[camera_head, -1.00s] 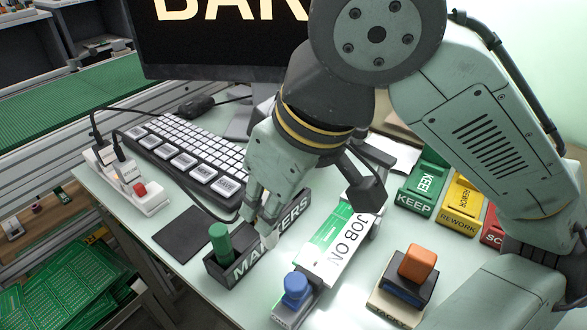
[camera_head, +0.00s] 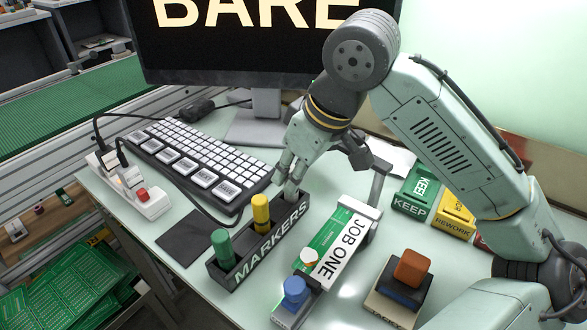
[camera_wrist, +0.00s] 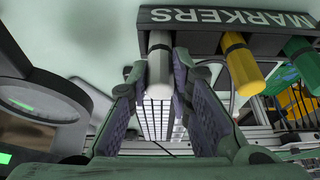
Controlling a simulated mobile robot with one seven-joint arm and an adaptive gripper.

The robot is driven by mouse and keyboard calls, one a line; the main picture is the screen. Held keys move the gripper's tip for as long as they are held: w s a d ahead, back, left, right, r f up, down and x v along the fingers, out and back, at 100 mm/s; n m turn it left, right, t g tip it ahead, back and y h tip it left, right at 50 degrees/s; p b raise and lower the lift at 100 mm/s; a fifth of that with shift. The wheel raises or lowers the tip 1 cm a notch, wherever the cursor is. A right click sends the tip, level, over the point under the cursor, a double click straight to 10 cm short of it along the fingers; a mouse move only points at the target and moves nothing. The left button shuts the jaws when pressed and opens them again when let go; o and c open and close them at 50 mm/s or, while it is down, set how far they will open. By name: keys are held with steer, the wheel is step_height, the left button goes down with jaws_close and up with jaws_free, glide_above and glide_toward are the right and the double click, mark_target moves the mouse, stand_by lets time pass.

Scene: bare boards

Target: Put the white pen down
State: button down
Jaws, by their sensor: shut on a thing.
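The white pen (camera_wrist: 160,62) is between the fingers of my gripper (camera_wrist: 160,100) in the wrist view. My gripper (camera_head: 287,182) is shut on it at the far end of the black MARKERS holder (camera_head: 270,238). The pen's other end meets the holder (camera_wrist: 205,42), in line with the yellow and green markers; how deep it sits is hidden. In the head view only a little of the white pen (camera_head: 290,193) shows below the fingers.
A yellow marker (camera_head: 261,212) and a green marker (camera_head: 222,248) stand in the holder. A keyboard (camera_head: 200,150) is left. The JOB ONE stand (camera_head: 345,250) with a green board is right.

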steer(key=shift+f, duration=0.1)
steer(key=c, duration=1.5)
jaws_free()
steer(key=shift+o, duration=0.2)
steer(key=v, duration=1.2)
